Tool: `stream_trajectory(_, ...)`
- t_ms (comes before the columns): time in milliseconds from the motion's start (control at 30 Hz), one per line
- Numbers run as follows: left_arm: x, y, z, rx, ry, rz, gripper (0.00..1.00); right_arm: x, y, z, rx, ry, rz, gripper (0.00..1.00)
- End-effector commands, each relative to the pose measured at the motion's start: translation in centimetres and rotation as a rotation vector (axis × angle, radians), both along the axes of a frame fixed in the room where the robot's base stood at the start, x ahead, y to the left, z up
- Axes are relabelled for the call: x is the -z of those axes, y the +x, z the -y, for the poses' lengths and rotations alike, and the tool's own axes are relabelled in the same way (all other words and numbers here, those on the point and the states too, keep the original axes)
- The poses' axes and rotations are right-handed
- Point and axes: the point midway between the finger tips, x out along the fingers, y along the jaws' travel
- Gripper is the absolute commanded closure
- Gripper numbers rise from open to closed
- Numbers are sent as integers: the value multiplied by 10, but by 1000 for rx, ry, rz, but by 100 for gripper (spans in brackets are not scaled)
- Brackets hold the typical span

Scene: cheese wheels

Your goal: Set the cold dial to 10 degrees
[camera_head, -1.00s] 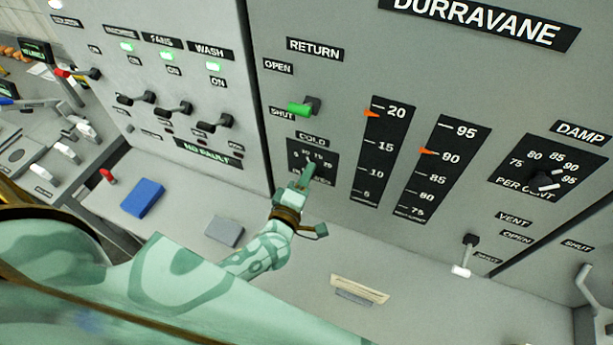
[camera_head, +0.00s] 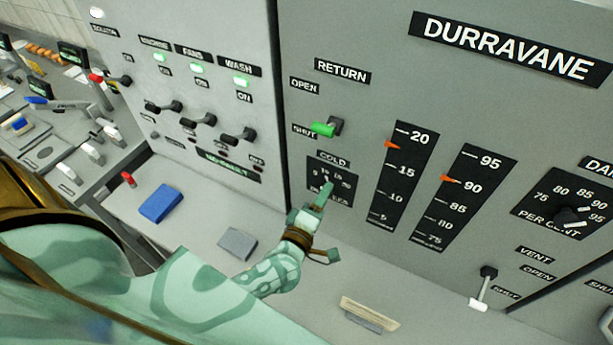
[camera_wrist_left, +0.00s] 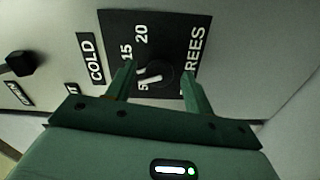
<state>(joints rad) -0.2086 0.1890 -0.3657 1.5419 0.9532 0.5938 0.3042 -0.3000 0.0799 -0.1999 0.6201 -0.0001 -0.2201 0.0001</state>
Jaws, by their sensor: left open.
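The cold dial is a black plate (camera_head: 318,178) under the COLD label in the head view, mostly covered by my left gripper (camera_head: 325,190). In the left wrist view the dial's plate (camera_wrist_left: 172,28) shows 15 and 20 clearly, and 5 lower down. Its dark round knob (camera_wrist_left: 158,76) has a white pointer line aimed left, near the 5 end of the scale; the exact reading is unclear. My left gripper is open, with one finger on each side of the knob in that view (camera_wrist_left: 158,88). I cannot tell whether the fingers touch it. My right gripper is not in view.
A green-handled return lever (camera_head: 327,129) sits just above the dial. Two black gauges with orange pointers, one (camera_head: 403,175) and another (camera_head: 464,200), stand to its right. A blue block (camera_head: 161,203) and a grey block (camera_head: 237,244) lie on the ledge below.

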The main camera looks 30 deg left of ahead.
Motion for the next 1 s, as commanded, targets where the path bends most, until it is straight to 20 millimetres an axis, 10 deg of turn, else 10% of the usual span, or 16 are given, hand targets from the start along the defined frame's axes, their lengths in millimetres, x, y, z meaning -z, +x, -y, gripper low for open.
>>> stream_trajectory(500, 3, -127, 7, 0, 0, -3, 48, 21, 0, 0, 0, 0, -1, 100)
stream_trajectory(1000, 0, -151, 8, -1, -1, 0, 48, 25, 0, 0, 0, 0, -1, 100)
